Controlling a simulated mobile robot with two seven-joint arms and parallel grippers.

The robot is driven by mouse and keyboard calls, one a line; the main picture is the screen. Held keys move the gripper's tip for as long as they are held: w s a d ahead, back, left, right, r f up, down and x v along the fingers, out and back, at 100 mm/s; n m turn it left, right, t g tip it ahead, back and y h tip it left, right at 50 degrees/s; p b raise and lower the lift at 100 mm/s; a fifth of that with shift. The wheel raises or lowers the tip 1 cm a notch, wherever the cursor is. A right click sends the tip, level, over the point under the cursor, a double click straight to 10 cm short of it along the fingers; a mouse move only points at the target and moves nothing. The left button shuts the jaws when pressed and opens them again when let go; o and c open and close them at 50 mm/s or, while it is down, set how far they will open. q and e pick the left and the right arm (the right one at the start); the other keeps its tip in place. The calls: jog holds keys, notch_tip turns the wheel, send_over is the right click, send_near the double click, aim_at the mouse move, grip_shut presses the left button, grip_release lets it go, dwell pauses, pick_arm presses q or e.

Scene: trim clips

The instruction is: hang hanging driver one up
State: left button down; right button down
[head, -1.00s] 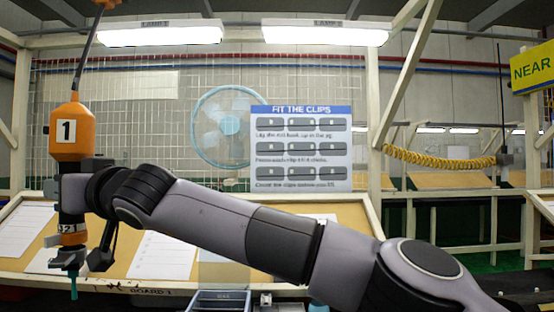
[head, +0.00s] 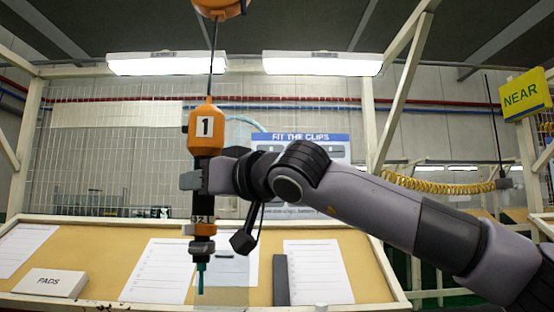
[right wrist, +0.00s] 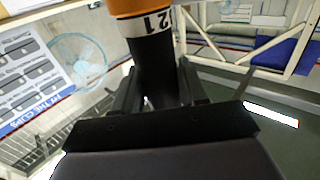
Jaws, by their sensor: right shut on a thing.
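The hanging driver one (head: 208,130) has an orange top with a "1" label, a black body and a teal tip pointing down. It hangs upright from a cable below an orange reel (head: 220,8) at the top of the head view. My right gripper (head: 192,180) is shut around its black middle part. In the right wrist view the driver's dark grip (right wrist: 155,70) stands between the fingers, with its orange part and a number band at the top. My left gripper is not in view.
Behind the driver is a tilted tan board (head: 100,250) with white sheets, a box marked PADS (head: 50,283) and a dark bar (head: 281,280). A wire mesh and a clip sign (head: 300,145) stand further back. The air around the driver looks clear.

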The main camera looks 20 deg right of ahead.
jog(key=s+d+r+m+t+h+p, duration=0.1)
jog(key=d+r+h, duration=0.1)
jog(key=d, duration=1)
jog(key=shift+d+m+p, duration=0.2)
jog(key=shift+m+p, duration=0.1)
jog(key=shift+s, duration=0.1)
grip_release()
jog(key=shift+f, duration=0.1)
jog(key=shift+s, duration=0.1)
dwell(0.6)
jog(key=r+b+v, duration=0.1)
jog(key=r+v, duration=0.1)
jog(key=v, duration=0.7)
jog(key=shift+s, duration=0.4)
dwell(0.9)
